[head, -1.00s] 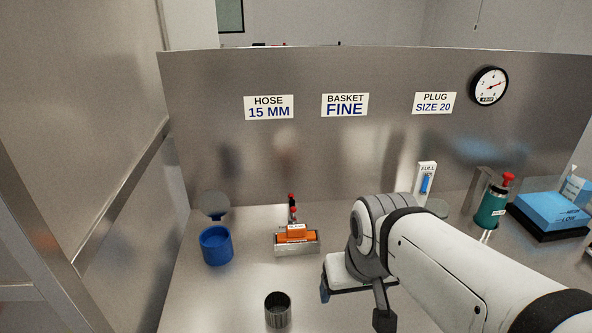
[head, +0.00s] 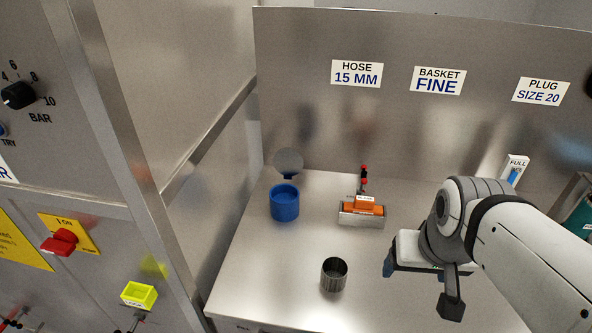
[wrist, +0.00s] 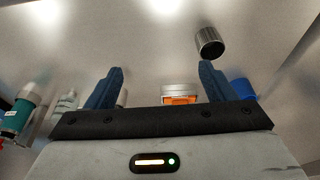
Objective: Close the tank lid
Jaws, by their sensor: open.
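A blue cylindrical tank (head: 284,204) stands at the back left of the steel worktop, open at the top. A round grey disc (head: 288,161), which looks like its lid, stands raised behind it. In the wrist view the blue tank (wrist: 243,88) shows partly behind the right finger; I cannot make out the lid there. My gripper (head: 420,285) is over the worktop, well to the right of the tank and apart from it. In the wrist view my gripper (wrist: 159,82) has its two blue fingers wide apart with nothing between them.
A dark metal cup (head: 334,275) stands on the worktop between my gripper and the front left. A steel holder (head: 362,221) with an orange block (head: 364,208) stands right of the tank. A control panel with a red switch (head: 61,242) and yellow box (head: 139,294) is at left.

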